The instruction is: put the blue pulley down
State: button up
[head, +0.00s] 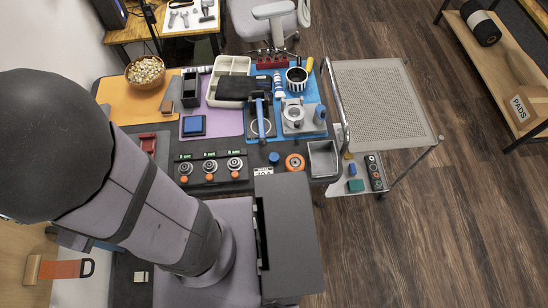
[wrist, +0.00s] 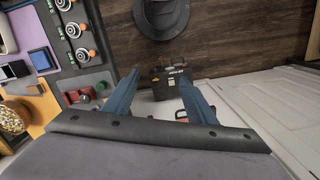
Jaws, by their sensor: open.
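My gripper (wrist: 159,77) shows in the wrist view with its two blue fingers spread apart and nothing between them. It points out over the floor, away from the bench.
A grey bin (head: 322,159) stands at the bench's right edge, with a wheeled cart (head: 385,100) beyond. A blue box (head: 193,125) sits on a purple mat. In the wrist view a dark box (wrist: 174,87) stands on the floor past the fingers.

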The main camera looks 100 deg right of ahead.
jog(key=s+d+f+m+g+y+b, duration=0.1)
jog(key=s+d+f+m+y+b, duration=0.2)
jog(key=s+d+f+m+b, duration=0.55)
jog(key=m, duration=0.2)
send_over(274, 157)
jog(key=w+a, duration=0.6)
jog(key=a, duration=0.1)
jog(key=f, duration=0.7)
jog(key=f+b, duration=0.1)
jog(key=f, duration=0.6)
jog(key=shift+w+d+f, duration=0.2)
jog(key=shift+f, duration=0.2)
jog(key=s+d+r+n+g+h, duration=0.1)
jog(key=s+d+n, duration=0.3)
jog(key=d+n, duration=0.4)
jog(key=shift+r+n+g+h, duration=0.3)
jog(key=shift+r+n+h, duration=0.15)
jog(key=shift+n, duration=0.4)
jog(key=shift+a+f, duration=0.1)
jog(key=shift+p+x, duration=1.25)
jog(key=shift+x, duration=2.25)
